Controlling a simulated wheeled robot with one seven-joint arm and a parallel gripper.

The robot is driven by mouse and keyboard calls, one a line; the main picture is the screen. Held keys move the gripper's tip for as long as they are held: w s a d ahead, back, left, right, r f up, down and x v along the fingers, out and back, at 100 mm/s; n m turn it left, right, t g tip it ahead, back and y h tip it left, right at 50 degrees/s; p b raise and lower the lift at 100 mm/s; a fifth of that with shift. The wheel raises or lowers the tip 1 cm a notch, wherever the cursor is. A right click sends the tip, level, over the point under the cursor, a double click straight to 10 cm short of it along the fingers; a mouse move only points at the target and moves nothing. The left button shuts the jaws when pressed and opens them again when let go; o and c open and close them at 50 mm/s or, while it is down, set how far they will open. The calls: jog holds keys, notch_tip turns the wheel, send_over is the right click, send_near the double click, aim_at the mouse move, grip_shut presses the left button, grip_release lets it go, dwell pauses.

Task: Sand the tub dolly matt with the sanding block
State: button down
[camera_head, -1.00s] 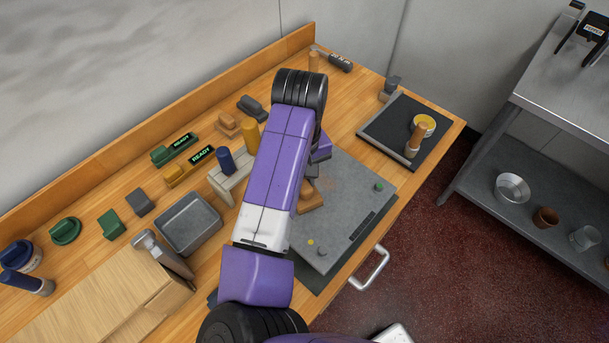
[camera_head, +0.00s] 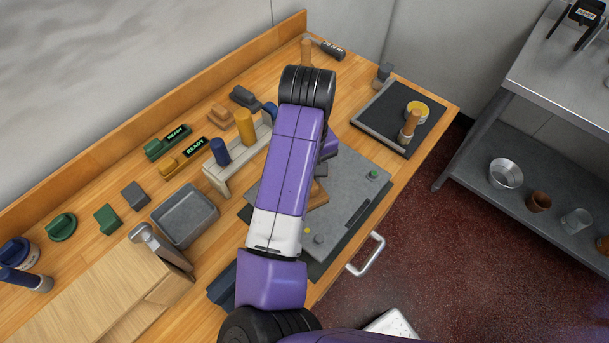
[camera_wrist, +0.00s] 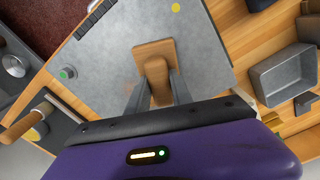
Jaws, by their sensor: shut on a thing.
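My gripper (camera_wrist: 155,95) is shut on the upright handle of a wooden sanding block (camera_wrist: 153,50), seen from above in the wrist view. The block's base lies over a flat grey metal plate, which I take as the tub dolly (camera_wrist: 110,60); I cannot tell whether it touches. A faint brownish patch shows beside the block. In the head view my arm covers the gripper and part of the tub dolly (camera_head: 345,165); a corner of the sanding block (camera_head: 318,196) shows past the arm. The plate has a green knob, a yellow dot, a grey knob and a dark slotted strip.
A wooden rack (camera_head: 232,168) with blue and yellow cylinders stands left of the plate, near a grey tray (camera_head: 185,215). A dark mat (camera_head: 425,135) with a wooden-handled tool and yellow tin lies at the right. A metal handle (camera_head: 368,255) juts from the front edge.

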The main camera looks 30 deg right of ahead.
jog(key=shift+w+d+r, duration=0.1)
jog(key=shift+w+d, duration=0.25)
jog(key=shift+d, duration=0.65)
jog(key=shift+w+d+r, duration=0.1)
jog(key=shift+w+d, duration=0.25)
jog(key=shift+d, duration=0.6)
jog(key=shift+w+d+r, duration=0.1)
jog(key=shift+w+d, duration=0.25)
jog(key=shift+d, duration=0.65)
jog(key=shift+w+a, duration=0.1)
jog(key=shift+w, duration=0.05)
jog(key=shift+w+a+f, duration=0.1)
jog(key=shift+w+a, duration=0.15)
jog(key=shift+w, duration=0.4)
jog(key=shift+w+a+f, duration=0.1)
jog(key=shift+w+a, duration=0.1)
jog(key=shift+w, duration=0.4)
jog(key=shift+s+a+f, duration=0.1)
jog(key=shift+s+a, duration=0.25)
jog(key=shift+a, duration=0.6)
jog(key=shift+s+a, duration=0.3)
jog(key=shift+a, duration=0.7)
jog(key=shift+s+a+f, duration=0.1)
jog(key=shift+s+a, duration=0.25)
jog(key=shift+a, duration=0.6)
jog(key=shift+r, duration=0.15)
